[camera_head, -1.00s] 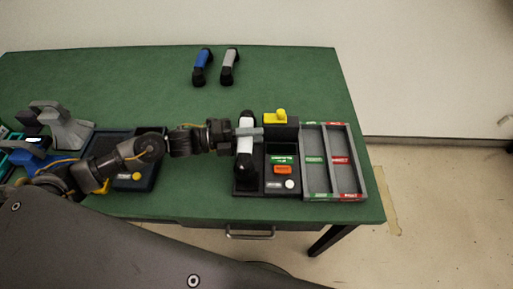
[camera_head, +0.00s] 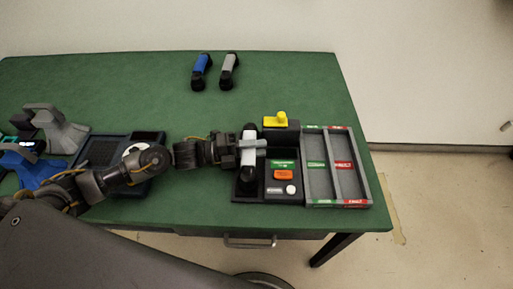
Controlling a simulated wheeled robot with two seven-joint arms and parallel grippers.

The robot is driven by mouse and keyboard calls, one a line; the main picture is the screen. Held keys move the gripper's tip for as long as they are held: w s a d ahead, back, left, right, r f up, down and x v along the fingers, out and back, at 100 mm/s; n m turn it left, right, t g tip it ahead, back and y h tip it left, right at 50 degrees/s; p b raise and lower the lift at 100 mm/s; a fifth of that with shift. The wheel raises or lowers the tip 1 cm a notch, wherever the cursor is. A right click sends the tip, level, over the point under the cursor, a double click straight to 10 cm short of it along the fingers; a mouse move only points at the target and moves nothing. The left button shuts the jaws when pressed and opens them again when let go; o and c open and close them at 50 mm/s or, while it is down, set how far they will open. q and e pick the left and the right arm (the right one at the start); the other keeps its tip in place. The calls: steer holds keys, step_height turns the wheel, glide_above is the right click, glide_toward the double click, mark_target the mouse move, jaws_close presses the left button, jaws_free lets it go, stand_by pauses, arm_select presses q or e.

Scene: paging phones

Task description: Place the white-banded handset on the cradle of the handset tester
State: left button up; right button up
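The white-banded handset (camera_head: 248,161), black at both ends, lies lengthwise over the left part of the dark handset tester (camera_head: 283,188). That part looks like its cradle, but the handset hides it. I cannot tell whether the handset is fully seated or slightly above it. My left gripper (camera_head: 254,148) reaches in from the left, its grey fingers across the white band. It appears shut on the handset, though the lower contact is hidden. My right gripper is not in view.
A blue-banded handset (camera_head: 201,66) and a grey-banded handset (camera_head: 229,67) lie at the back. A divided tray (camera_head: 306,185) stands right of the tester. A yellow-topped part (camera_head: 281,119) is behind the tester. A grey stand (camera_head: 63,133) is at the left.

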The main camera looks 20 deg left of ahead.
arm_select(q)
steer(key=shift+o, duration=1.2)
